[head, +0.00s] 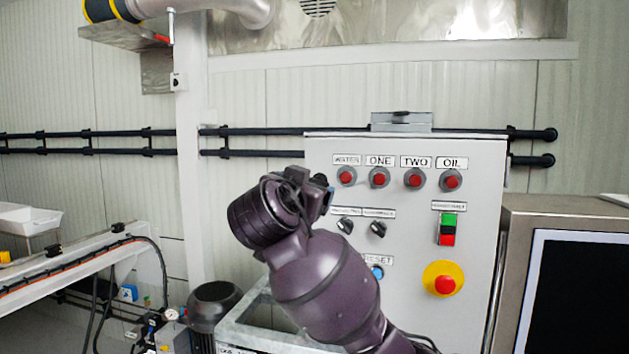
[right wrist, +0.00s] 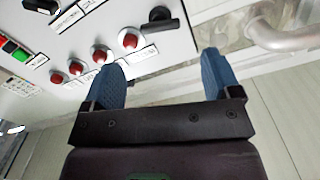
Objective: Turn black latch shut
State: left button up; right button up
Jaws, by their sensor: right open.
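A black latch (right wrist: 160,17) with a rounded knob is on the edge of the grey control panel (right wrist: 100,22), near the end of the row of red buttons. It shows at the top of the right wrist view. My right gripper (right wrist: 162,66) is open, with two blue fingers apart and nothing between them. The latch is beyond the fingertips, a little above the gap in the picture, and looks apart from them. In the head view my right arm covers the panel's left side, and I cannot make out the latch clearly. My left gripper is not in view.
The panel carries red buttons (head: 380,177), black rotary switches (head: 378,229), a green and red switch (head: 448,229) and a yellow-ringed emergency stop (head: 444,279). A monitor (head: 573,290) stands at right. A metal pipe (right wrist: 275,38) is right of the gripper in the wrist view.

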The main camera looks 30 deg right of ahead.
aim_at(316, 182)
jog(key=p+x, duration=0.1)
jog(key=x, duration=0.6)
jog(key=shift+w+p, duration=0.1)
jog(key=shift+p, duration=0.2)
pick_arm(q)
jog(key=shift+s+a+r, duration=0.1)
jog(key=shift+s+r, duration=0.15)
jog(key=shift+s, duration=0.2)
pick_arm(e)
jog(key=c, duration=0.9)
jog(key=n+b, duration=0.1)
jog(key=n, duration=0.2)
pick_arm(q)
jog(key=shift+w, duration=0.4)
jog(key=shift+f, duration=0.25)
